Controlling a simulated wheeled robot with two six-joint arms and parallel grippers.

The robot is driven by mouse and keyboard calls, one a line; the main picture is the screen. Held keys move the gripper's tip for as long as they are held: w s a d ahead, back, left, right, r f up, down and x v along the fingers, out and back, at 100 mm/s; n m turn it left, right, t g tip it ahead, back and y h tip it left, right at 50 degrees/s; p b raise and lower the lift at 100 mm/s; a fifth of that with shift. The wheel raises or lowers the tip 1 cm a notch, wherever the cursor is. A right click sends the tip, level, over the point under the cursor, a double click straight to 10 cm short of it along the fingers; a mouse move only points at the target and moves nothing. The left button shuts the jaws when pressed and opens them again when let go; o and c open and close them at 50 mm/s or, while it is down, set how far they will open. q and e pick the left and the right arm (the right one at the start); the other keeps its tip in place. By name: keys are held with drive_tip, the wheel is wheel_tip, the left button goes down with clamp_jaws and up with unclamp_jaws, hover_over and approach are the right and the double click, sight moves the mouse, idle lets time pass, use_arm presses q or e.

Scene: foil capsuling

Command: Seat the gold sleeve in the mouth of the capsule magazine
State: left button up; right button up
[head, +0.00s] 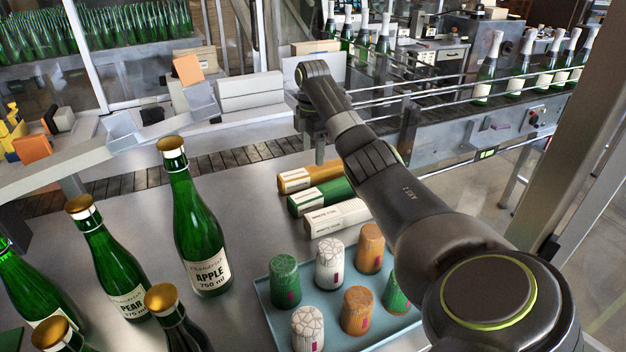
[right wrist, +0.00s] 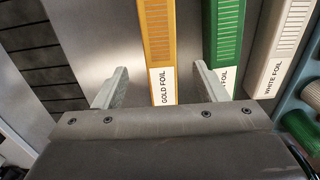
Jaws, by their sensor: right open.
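The gold sleeve (head: 296,180), a long box, lies on the metal table beside a green one and a white one. It also shows in the right wrist view (right wrist: 160,45), with a white label reading GOLD FOIL. My right gripper (right wrist: 158,82) is open and empty. Its two fingers are apart on either side of the sleeve's labelled end, as seen from above; the right finger is close to the green box. I cannot tell how high the fingers are above the table. In the head view the right wrist (head: 310,115) is behind the sleeves. I cannot make out the magazine mouth for certain.
The green box (head: 320,196) and white box (head: 337,217) lie close by. A blue tray (head: 270,308) holds several patterned tapered cups. Green bottles (head: 200,235) stand at left. A railed conveyor with bottles (head: 485,80) runs behind. Bare table lies left of the sleeves.

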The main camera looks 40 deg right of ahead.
sight(314, 169)
wheel_tip(314, 169, down, 2)
drive_tip(key=shift+d+f, duration=0.1)
drive_tip(key=shift+f, duration=0.05)
drive_tip(key=shift+f+p, duration=0.4)
drive_tip(key=shift+f, duration=0.05)
wheel_tip(314, 169, down, 4)
drive_tip(key=shift+s+r+p, duration=0.1)
drive_tip(key=shift+r+p, duration=0.05)
drive_tip(key=shift+p, duration=0.5)
drive_tip(key=shift+f, duration=0.55)
drive_tip(key=c, duration=1.2)
wheel_tip(314, 169, up, 10)
drive_tip(key=shift+r+b, duration=0.1)
drive_tip(key=shift+b, duration=0.95)
